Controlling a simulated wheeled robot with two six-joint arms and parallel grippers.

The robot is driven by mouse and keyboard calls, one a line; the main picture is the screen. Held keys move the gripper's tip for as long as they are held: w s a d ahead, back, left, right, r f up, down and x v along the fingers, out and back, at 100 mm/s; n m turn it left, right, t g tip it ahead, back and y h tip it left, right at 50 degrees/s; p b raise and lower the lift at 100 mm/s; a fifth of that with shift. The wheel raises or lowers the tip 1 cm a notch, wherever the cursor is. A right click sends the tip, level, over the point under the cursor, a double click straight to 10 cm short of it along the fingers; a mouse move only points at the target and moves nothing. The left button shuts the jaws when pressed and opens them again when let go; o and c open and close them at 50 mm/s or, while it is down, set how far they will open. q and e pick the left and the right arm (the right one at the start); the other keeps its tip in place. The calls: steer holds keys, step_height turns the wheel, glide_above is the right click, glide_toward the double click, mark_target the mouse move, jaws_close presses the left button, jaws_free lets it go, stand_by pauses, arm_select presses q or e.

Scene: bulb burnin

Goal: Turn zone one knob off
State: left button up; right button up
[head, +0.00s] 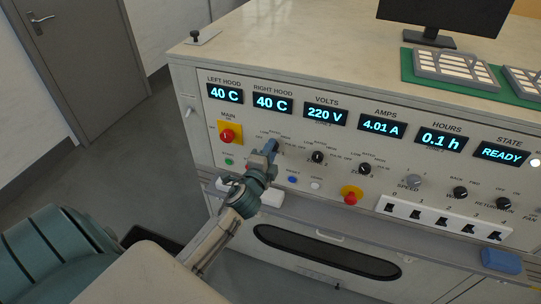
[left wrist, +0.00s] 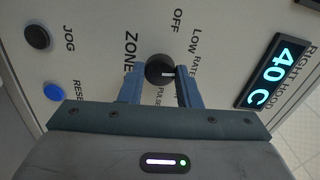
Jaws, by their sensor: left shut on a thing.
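The zone knob (left wrist: 155,69) is a small round black knob with a white pointer mark, seen in the left wrist view. The mark points right in that view, below the LOW RATE label; OFF is printed further up. The number after ZONE is hidden behind a finger. My left gripper (left wrist: 158,82) is shut on the knob, one blue finger on each side. In the head view, my left gripper (head: 270,150) reaches the panel below the RIGHT HOOD display and hides the knob. My right gripper is not in view.
Other knobs (head: 317,157) sit to the right on the panel. A red main switch (head: 228,134) on a yellow plate is left of the gripper. A red emergency button (head: 351,195) and a blue button (head: 292,179) are below. A ledge (head: 330,216) runs along the panel's bottom.

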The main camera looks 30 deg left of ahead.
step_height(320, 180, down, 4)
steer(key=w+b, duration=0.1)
steer(key=b, duration=0.3)
arm_select(q)
steer(key=shift+f+n+b, duration=0.1)
steer(key=shift+n+b, duration=1.45)
steer(key=shift+n, duration=5.75)
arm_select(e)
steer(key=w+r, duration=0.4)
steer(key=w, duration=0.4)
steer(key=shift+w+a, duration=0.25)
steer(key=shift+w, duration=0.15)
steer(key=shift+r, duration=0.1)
arm_select(q)
steer(key=o, duration=1)
